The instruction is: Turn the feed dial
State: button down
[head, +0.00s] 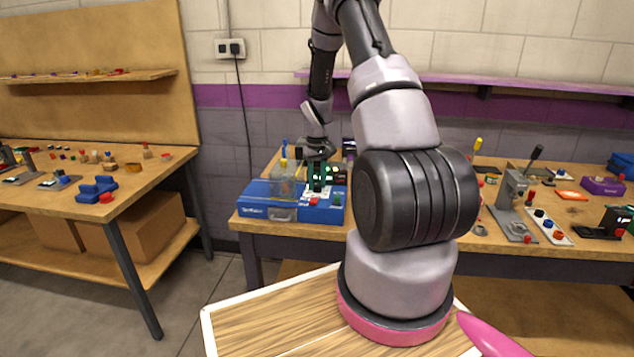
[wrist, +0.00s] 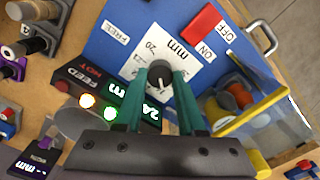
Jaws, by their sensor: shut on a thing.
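The feed dial (wrist: 160,70) is a dark round knob with a white pointer line, on a white numbered scale (wrist: 146,46) marked mm. It sits on the blue machine (wrist: 105,45); the blue machine also shows in the head view (head: 255,202). My gripper (wrist: 160,84) has its two green fingers on either side of the dial and is shut on it. In the head view my gripper (head: 319,180) reaches down over the machine, and the dial is too small and covered to make out. A dark display (wrist: 100,97) beside the dial shows lit lamps and characters.
A red ON/OFF switch (wrist: 203,24) lies beside the scale. A clear guard with yellow edges (wrist: 245,105) stands close to the right finger. The bench (head: 290,229) holds other devices to the right, including a grey press stand (head: 512,205).

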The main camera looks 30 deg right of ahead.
aim_at(317, 184)
jog(key=shift+m, duration=0.7)
jog(key=c, duration=0.5)
grip_release()
notch_tip(317, 184, up, 11)
jog(key=shift+f, duration=0.1)
dwell(0.3)
